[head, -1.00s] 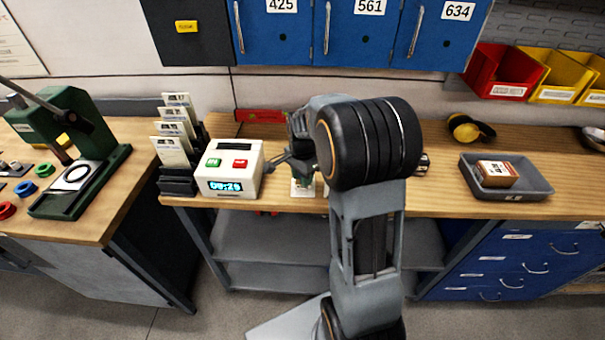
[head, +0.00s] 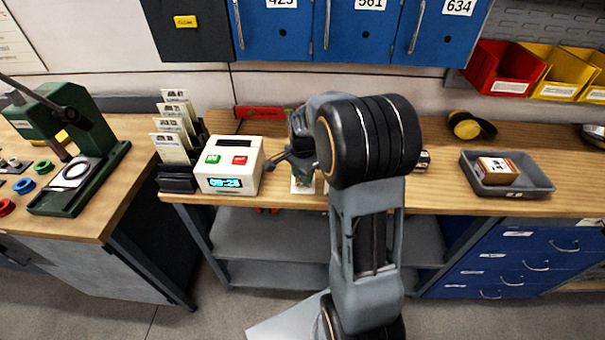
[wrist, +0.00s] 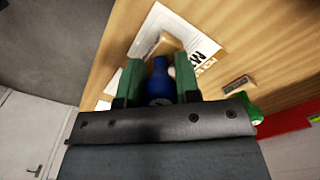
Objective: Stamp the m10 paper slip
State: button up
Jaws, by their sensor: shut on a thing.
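My gripper (wrist: 158,72) has green fingers, closed on the blue handle of a stamp (wrist: 160,86). A tan wooden part, apparently the stamp's base, shows beyond the handle. A white paper slip (wrist: 150,38) with dark print lies on the wooden bench beneath it, partly covered by the stamp and fingers. Its print is cut off, so I cannot read it fully. I cannot tell whether the stamp touches the slip. In the head view the slip (head: 302,187) shows at the bench's front edge below my gripper, and my arm hides much of that area.
Left of my gripper stand a white machine (head: 229,165) with green and red buttons and a card rack (head: 178,180). A grey tray (head: 535,180) holding a small box is at right, with yellow earmuffs (head: 466,126) behind. A green press (head: 75,170) stands on the left bench.

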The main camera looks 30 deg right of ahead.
jog(key=shift+f+b, duration=0.35)
jog(key=shift+f, duration=0.25)
dwell(1.1)
jog(key=shift+r, duration=0.15)
jog(key=shift+r+p, duration=2.75)
jog(key=shift+r, duration=0.7)
jog(key=shift+s+f, duration=0.1)
